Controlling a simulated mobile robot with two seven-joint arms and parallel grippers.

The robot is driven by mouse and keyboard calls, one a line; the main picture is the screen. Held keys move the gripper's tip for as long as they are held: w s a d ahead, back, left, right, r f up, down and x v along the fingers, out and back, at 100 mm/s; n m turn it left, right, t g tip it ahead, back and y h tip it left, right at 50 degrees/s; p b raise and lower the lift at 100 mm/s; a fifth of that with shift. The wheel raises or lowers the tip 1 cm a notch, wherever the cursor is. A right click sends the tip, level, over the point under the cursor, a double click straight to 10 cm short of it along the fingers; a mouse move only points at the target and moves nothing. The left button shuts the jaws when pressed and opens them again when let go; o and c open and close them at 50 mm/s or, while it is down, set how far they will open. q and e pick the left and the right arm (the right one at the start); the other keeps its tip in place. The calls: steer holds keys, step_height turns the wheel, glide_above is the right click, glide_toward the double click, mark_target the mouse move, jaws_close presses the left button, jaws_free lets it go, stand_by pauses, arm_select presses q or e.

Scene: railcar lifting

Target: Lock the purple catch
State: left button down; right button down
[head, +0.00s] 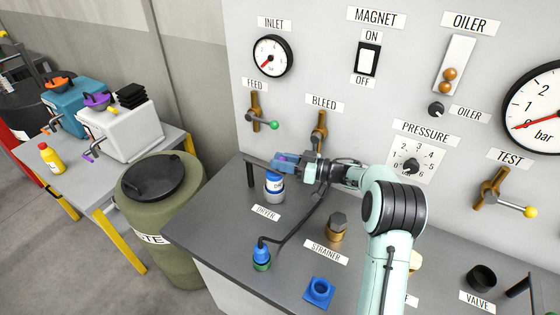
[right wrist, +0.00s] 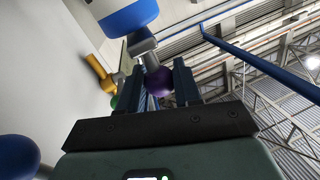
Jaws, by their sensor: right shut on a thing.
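The purple catch shows in the right wrist view as a purple ball knob (right wrist: 158,82) on a short grey lever (right wrist: 148,55). The lever is beside the blue-and-white dryer (right wrist: 125,15). In the head view the dryer (head: 274,184) stands at the panel's left end, partly covered by my right gripper (head: 281,160). My right gripper is shut on the purple knob, with its blue fingers (right wrist: 184,82) on either side. The catch is mostly hidden behind the fingers in the head view. My left gripper is not in view.
A bleed valve (head: 320,128) and feed valve (head: 256,112) are on the wall above. A blue bottle-like fitting (head: 262,254) with a dark hose, a brown strainer (head: 336,229) and a blue square block (head: 319,291) stand on the bench. A waste drum (head: 188,220) is left.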

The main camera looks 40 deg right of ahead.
steer(key=shift+d+r, duration=0.1)
steer(key=shift+r, duration=0.15)
steer(key=c, duration=0.9)
jaws_free()
steer(key=shift+w, duration=0.1)
steer(key=shift+o, duration=0.4)
steer(key=shift+f, duration=0.15)
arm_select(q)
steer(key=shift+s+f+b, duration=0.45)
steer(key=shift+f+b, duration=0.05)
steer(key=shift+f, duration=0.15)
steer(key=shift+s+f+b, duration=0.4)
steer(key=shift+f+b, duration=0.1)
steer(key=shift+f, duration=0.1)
arm_select(e)
steer(key=v, duration=1.2)
